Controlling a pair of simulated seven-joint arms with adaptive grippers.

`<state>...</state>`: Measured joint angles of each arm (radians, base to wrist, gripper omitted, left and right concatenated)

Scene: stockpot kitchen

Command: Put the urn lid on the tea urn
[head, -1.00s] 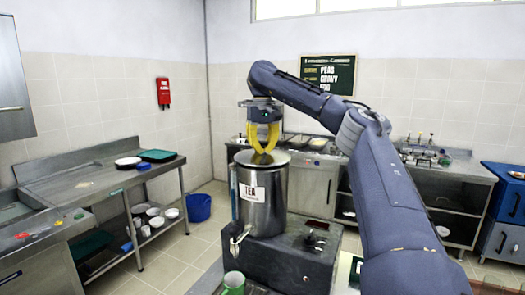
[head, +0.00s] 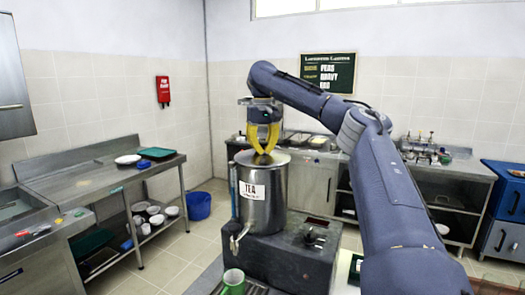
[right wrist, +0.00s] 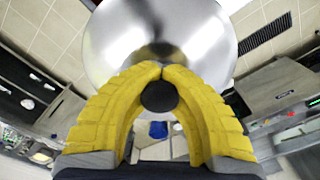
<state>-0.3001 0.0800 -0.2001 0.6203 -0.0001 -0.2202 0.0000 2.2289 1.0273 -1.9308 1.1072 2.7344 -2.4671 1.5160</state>
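The steel tea urn (head: 262,205), with a TEA label, stands upright on a dark block. The silver urn lid (head: 279,159) lies over its top and looks level; whether it is fully seated is too small to tell. My right gripper (head: 264,151) points down at the middle of the lid. In the right wrist view its yellow fingers (right wrist: 160,70) meet at the tips and close around the lid's dark knob (right wrist: 160,97). The lid (right wrist: 110,40) fills the upper middle of that view. My left gripper is not in view.
A green mug (head: 233,282) stands in front of the urn. A blue bucket (head: 199,206) is on the floor to the left. A steel counter (head: 80,182) with a plate (head: 128,159) and green tray (head: 157,153) lines the left wall.

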